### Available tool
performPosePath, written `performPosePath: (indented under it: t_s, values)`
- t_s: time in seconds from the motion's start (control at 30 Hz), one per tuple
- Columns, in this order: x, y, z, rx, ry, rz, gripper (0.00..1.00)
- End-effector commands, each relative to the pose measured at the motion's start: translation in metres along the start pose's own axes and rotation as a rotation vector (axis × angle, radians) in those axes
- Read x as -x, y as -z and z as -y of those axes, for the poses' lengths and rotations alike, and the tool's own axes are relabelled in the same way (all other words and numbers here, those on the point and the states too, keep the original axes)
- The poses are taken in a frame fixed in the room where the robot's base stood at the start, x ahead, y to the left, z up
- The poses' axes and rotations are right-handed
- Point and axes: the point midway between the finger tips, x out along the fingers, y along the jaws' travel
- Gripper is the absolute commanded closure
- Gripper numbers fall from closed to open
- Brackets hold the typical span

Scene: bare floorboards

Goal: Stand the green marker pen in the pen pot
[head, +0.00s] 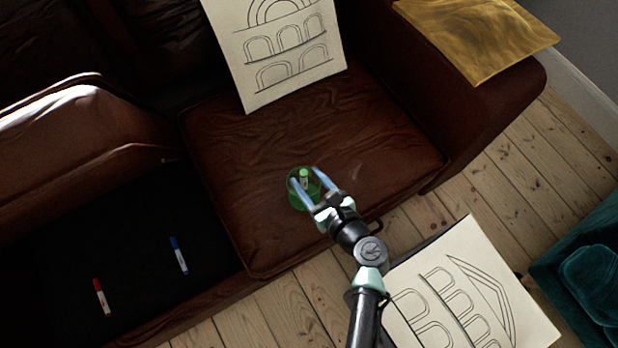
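The green marker pen (304,178) shows as a small green and white end inside the outline of the pen pot. The pen pot (294,200) is a round, see-through green vessel on the brown leather seat. The pen looks roughly upright within it; its lower part is hard to make out. My gripper (304,176) is over the pot, with its two blue fingers apart on either side of the pen. A gap shows between the pen and each finger. The fingers and gripper body hide part of the pot's right side.
A blue marker (179,256) and a red marker (102,297) lie on the dark area at left. An arch drawing (290,75) leans on the sofa (215,150). Another drawing (475,300) is at lower right. A mustard cloth (480,35) covers the armrest.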

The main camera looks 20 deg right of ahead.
Motion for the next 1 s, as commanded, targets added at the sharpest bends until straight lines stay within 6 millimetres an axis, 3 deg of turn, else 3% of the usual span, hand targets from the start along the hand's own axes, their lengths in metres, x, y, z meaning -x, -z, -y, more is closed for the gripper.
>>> performPosePath:
  t_s: [0.37, 0.8, 1.0]
  values:
    - [0.010, -0.001, 0.000, -0.001, 0.002, 0.000, 0.46]
    - [0.100, -0.002, 0.000, -0.001, 0.003, -0.002, 0.46]
    - [0.124, -0.001, 0.000, 0.000, 0.001, 0.000, 0.46]
